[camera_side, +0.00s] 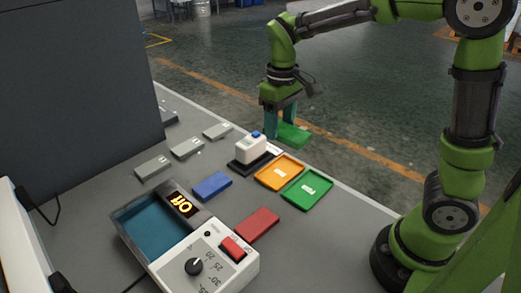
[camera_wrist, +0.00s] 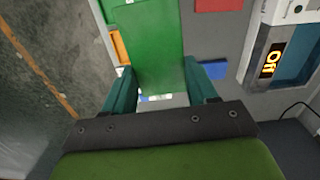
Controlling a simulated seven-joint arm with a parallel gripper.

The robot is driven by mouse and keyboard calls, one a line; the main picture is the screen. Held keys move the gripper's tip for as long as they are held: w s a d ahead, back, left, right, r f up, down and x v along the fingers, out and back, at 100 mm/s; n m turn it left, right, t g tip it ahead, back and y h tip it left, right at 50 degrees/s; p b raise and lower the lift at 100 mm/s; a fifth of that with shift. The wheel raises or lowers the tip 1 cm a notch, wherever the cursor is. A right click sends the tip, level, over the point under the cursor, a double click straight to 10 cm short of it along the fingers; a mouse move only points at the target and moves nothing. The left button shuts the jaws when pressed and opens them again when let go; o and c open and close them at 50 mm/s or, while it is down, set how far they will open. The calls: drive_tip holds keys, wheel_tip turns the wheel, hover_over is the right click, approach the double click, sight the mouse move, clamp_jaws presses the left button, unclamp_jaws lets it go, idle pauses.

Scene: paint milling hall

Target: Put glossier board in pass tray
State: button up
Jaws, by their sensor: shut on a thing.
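My gripper (camera_side: 284,124) is shut on a green board (camera_side: 292,136) and holds it in the air behind the trays. A green tray (camera_side: 307,203) and an orange tray (camera_side: 262,179) lie side by side on the table, both empty but for a small white label. The labels are too small to read, so I cannot tell which is the pass tray. A blue board (camera_side: 212,186) and a red board (camera_side: 257,224) lie flat on the table.
A white device with a blue button (camera_side: 250,149) stands on a black base beside the orange tray. A bath unit (camera_side: 205,262) with a knob, red switch and display reading "Off" is at the front. Several grey blocks (camera_side: 187,148) lie at the back left. A dark cabinet (camera_side: 75,80) stands left.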

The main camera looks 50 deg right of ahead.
drive_tip(key=s+a+f+n, duration=0.2)
drive_tip(key=s+a+n, duration=0.3)
drive_tip(key=a, duration=0.4)
drive_tip(key=s+a+f+n, duration=0.2)
drive_tip(key=s+a+n, duration=0.1)
drive_tip(key=s+a, duration=0.4)
drive_tip(key=s+a+f+n, duration=0.2)
drive_tip(key=s+f+n, duration=0.1)
drive_tip(key=s, duration=0.1)
drive_tip(key=s+a+f+n, duration=0.2)
drive_tip(key=s+f+n, duration=0.1)
drive_tip(key=s+f, duration=0.1)
drive_tip(key=s+a+f+n, duration=0.2)
drive_tip(key=s+f+n, duration=0.1)
drive_tip(key=s, duration=0.1)
drive_tip(key=shift+s+a+f+n, duration=0.2)
drive_tip(key=shift+s+n, duration=0.1)
drive_tip(key=shift+s, duration=0.1)
drive_tip(key=shift+f, duration=1.95)
drive_tip(key=shift+f, duration=0.2)
drive_tip(key=o, duration=1.1)
drive_tip(key=shift+o, duration=0.2)
drive_tip(key=shift+r, duration=0.15)
